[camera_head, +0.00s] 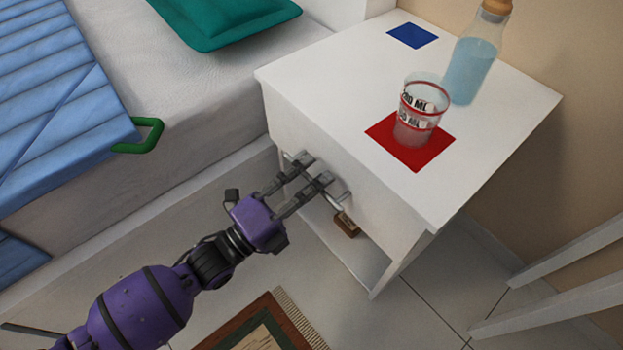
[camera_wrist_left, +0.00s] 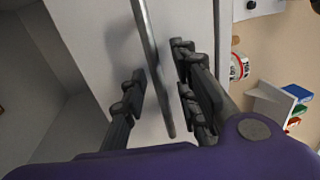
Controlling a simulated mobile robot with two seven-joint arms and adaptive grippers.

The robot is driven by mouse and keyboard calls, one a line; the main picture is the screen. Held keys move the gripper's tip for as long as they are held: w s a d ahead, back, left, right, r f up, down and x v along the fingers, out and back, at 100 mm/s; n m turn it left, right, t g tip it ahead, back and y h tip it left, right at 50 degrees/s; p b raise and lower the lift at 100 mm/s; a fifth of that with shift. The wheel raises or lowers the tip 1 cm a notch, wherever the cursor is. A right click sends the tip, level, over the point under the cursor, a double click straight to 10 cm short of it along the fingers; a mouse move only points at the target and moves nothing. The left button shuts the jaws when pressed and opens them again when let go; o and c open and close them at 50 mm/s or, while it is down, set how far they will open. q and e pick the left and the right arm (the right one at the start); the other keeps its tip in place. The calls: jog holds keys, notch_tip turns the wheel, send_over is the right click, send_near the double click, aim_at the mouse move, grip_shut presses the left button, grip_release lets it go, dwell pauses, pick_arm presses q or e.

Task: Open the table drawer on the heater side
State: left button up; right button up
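The white bedside table (camera_head: 482,151) stands beside the bed. Its drawer front (camera_head: 280,122) faces my left arm and looks closed. A grey bar handle (camera_head: 341,200) is fixed across the drawer front, partly hidden by my fingers. My left gripper (camera_head: 318,172) is at the handle. In the left wrist view the handle (camera_wrist_left: 152,62) passes between the two spread fingers of the gripper (camera_wrist_left: 158,75), with a visible gap on each side. The fingers are open. My right gripper is not in view. I cannot identify a heater.
A glass (camera_head: 420,112) stands on a red mat (camera_head: 380,131), near a bottle (camera_head: 472,65) and a blue mat (camera_head: 412,35). A small brown object (camera_head: 346,225) lies below the drawer. White slanted bars (camera_head: 560,312) stand at the right. Floor shows in front of the table.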

pick_arm(q)
grip_shut()
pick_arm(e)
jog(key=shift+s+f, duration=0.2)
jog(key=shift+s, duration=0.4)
pick_arm(q)
jog(key=r+p+v, duration=0.2)
jog(key=p+v, duration=0.2)
jog(key=v, duration=0.9)
jog(key=r+p+v, duration=0.3)
jog(key=p+v, duration=0.1)
jog(key=v, duration=0.9)
jog(key=shift+v, duration=0.9)
jog(key=shift+c, duration=0.9)
grip_release()
jog(key=shift+s+a, duration=0.15)
jog(key=shift+o, duration=0.9)
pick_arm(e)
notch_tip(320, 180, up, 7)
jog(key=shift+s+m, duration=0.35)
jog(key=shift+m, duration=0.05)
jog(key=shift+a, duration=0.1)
